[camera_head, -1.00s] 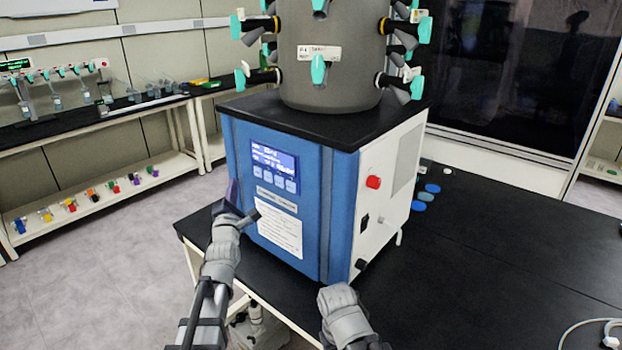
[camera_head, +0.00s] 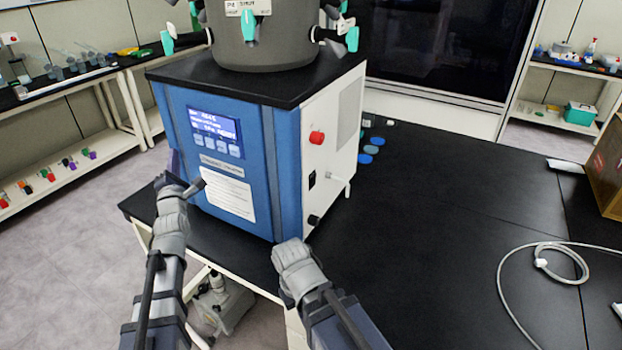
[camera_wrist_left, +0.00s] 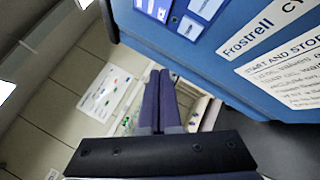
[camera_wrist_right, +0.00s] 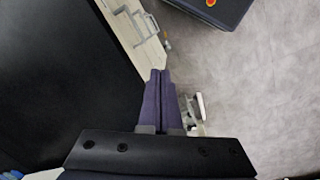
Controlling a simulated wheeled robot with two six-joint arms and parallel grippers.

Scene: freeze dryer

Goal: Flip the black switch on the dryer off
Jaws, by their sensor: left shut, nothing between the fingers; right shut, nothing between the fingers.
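The dryer (camera_head: 270,120) has a blue front with a lit display and a white right side panel. The black switch (camera_head: 312,179) is small and sits on that side panel, below a red knob (camera_head: 316,138). Its on or off position is too small to tell. My left gripper (camera_wrist_left: 160,72) is shut and empty at the left part of the blue front, away from the switch. My right gripper (camera_wrist_right: 160,72) is shut and empty, below and left of the switch in the head view, by the table's front edge. Neither touches the switch.
A black round fitting (camera_head: 313,220) sits low on the side panel, and a pale spout (camera_head: 340,184) sticks out near the switch. Blue discs (camera_head: 371,149) lie beyond. The black table (camera_head: 440,220) is clear on the right, up to a white cable (camera_head: 500,285).

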